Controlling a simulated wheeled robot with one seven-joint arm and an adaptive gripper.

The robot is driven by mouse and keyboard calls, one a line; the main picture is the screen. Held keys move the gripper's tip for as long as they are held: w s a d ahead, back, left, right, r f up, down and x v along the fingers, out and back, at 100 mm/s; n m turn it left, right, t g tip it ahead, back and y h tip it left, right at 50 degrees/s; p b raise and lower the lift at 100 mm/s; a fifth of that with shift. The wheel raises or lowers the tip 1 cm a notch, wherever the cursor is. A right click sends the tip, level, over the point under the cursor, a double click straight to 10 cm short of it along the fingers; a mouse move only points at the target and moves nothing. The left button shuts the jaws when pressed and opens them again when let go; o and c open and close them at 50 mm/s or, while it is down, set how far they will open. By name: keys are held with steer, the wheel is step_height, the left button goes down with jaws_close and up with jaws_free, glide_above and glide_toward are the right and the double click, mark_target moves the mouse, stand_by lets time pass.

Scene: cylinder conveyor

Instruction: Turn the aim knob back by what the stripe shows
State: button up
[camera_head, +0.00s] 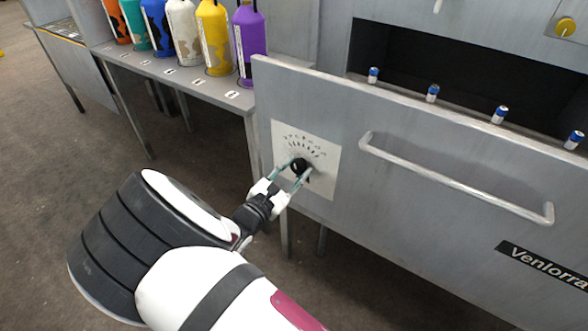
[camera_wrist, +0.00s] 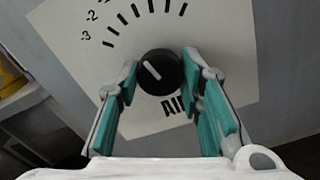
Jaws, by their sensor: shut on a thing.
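The aim knob (camera_head: 299,166) is a small black dial on a white scale plate (camera_head: 323,181) on the grey machine front. In the wrist view the knob (camera_wrist: 159,72) shows a white pointer line tilted toward the upper left. Tick marks and the numbers -3 and -2 show on the plate (camera_wrist: 68,30) above and left of it; the rest of the scale is cut off. My gripper (camera_head: 287,173) reaches the knob from the front, its teal fingers on either side. In the wrist view my gripper (camera_wrist: 162,83) is shut on the knob. A stripe is not clearly visible.
A long bar handle (camera_head: 455,185) sticks out of the panel right of the plate. Several small blue-and-white cylinders (camera_head: 433,93) stand in a dark recess above. Coloured bottles (camera_head: 213,38) stand on a grey shelf (camera_head: 190,82) at upper left.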

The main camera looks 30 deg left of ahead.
steer(key=o, duration=1.2)
steer(key=shift+c, duration=0.2)
steer(key=s, duration=0.7)
steer(key=shift+s+a, duration=0.25)
steer(key=shift+a, duration=0.05)
